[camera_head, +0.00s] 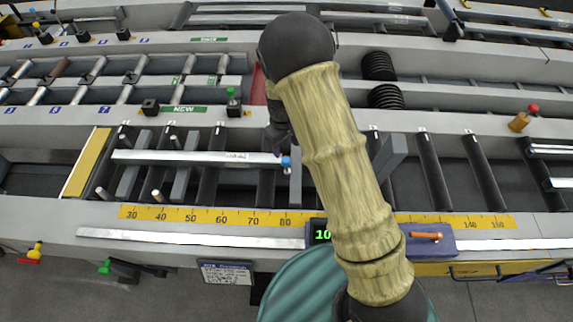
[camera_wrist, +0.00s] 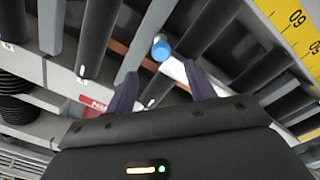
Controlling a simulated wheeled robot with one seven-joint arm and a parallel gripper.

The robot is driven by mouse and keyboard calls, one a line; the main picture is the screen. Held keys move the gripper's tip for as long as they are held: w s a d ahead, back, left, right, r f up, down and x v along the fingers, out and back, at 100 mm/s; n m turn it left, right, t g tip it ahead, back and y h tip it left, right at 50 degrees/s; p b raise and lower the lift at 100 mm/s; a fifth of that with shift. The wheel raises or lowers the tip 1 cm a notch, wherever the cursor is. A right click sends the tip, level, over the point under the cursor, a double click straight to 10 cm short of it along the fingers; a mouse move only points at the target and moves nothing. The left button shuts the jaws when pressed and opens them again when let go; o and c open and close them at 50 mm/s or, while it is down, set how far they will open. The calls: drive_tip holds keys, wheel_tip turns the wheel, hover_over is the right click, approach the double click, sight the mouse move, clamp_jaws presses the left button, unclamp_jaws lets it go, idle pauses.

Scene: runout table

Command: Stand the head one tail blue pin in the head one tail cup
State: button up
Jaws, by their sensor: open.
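A small blue pin (camera_head: 286,162) shows at the right end of a long silver bar (camera_head: 200,158) on the runout rollers. In the wrist view the blue pin (camera_wrist: 161,50) has a pale round end and lies just beyond my fingertips, roughly between their lines. My gripper (camera_wrist: 162,80) is open, with its two dark fingers apart and nothing held. In the head view my gripper (camera_head: 278,138) is small, dark and partly hidden by my arm, close above the pin. I cannot make out the head one tail cup in either view.
Dark rollers (camera_head: 430,170) fill the table. A yellow scale (camera_head: 200,216) runs along the front edge, with a blue stop block (camera_head: 432,240) at its right.

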sight(286, 160)
wheel_tip(286, 160, down, 6)
drive_tip(key=shift+d+r+p, duration=0.1)
drive_tip(key=shift+r+p, duration=0.15)
drive_tip(key=shift+p, duration=0.25)
drive_tip(key=shift+w+f+p, duration=0.1)
drive_tip(key=shift+f+p, duration=1.1)
drive_tip(key=shift+f, duration=1.4)
clamp_jaws()
drive_tip(key=shift+r, duration=0.15)
